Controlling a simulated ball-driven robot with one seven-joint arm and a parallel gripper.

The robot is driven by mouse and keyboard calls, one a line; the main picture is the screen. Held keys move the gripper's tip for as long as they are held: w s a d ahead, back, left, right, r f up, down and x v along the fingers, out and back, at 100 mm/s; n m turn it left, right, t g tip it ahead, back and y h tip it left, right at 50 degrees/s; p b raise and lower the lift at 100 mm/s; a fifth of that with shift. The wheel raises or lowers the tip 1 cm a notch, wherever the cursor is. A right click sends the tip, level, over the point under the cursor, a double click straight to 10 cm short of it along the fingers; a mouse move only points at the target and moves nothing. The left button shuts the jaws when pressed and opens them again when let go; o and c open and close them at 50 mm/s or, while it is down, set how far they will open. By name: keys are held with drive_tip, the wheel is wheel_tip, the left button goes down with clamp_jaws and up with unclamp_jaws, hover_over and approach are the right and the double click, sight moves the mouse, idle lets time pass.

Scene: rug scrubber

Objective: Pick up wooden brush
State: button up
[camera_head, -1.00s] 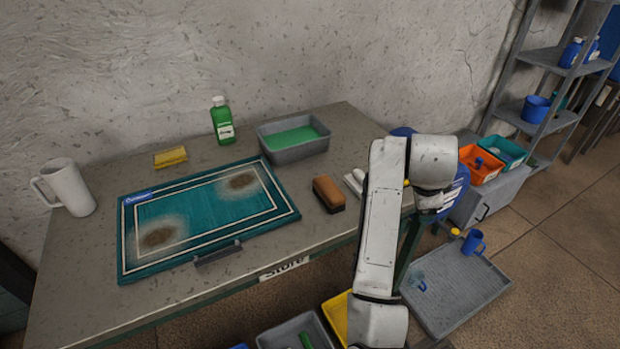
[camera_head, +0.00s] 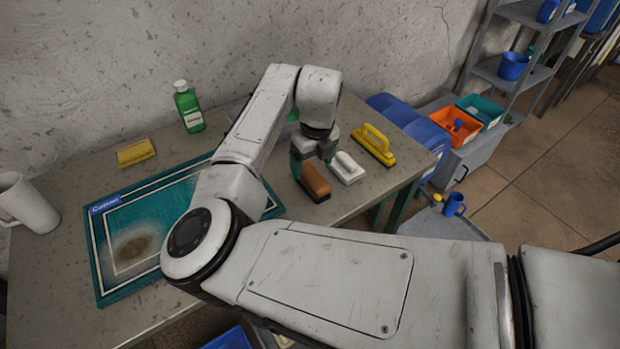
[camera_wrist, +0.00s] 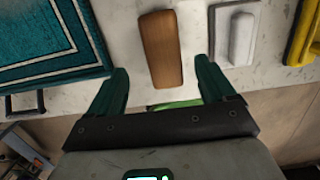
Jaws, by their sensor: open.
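The wooden brush (camera_head: 314,180) is a brown block with a dark underside, lying on the table to the right of the teal rug. In the wrist view the wooden brush (camera_wrist: 161,50) lies ahead of my gripper and between the lines of its two green fingers. My gripper (camera_wrist: 158,85) is open and empty, with the fingers wide apart. In the head view my gripper (camera_head: 314,160) is over the brush's far end, and my arm covers part of the rug. I cannot tell the exact height of the fingers above the table.
A white-handled brush (camera_head: 347,168) lies close to the right of the wooden brush, and a yellow-handled one (camera_head: 374,145) beyond it. The teal rug (camera_wrist: 48,45) is on the left. A green bottle (camera_head: 188,108) and yellow sponge (camera_head: 135,152) stand farther back.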

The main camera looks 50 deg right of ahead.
sight(312, 175)
drive_tip(key=f, duration=0.2)
drive_tip(key=f+p, duration=0.1)
drive_tip(key=f, duration=0.4)
drive_tip(key=shift+w+d+f+p, duration=0.15)
drive_tip(key=shift+w+d+p, duration=0.1)
drive_tip(key=shift+p, duration=0.05)
drive_tip(key=c, duration=1.1)
drive_tip(key=shift+r+b, duration=0.4)
drive_tip(key=shift+r, duration=0.3)
drive_tip(key=s+r, duration=0.1)
drive_tip(key=r, duration=0.1)
drive_tip(key=s+a+r+b, duration=0.1)
drive_tip(key=s+r, duration=0.1)
drive_tip(key=r, duration=0.1)
drive_tip(key=s+a+r, duration=0.1)
drive_tip(key=r, duration=0.2)
drive_tip(key=shift+s+a+b, duration=0.1)
drive_tip(key=shift+s+b, duration=0.2)
drive_tip(key=shift+s, duration=0.05)
drive_tip(key=s+a+r+b, duration=0.1)
drive_tip(key=s+a+r, duration=0.2)
drive_tip(key=s, duration=0.5)
drive_tip(key=shift+a+r, duration=0.4)
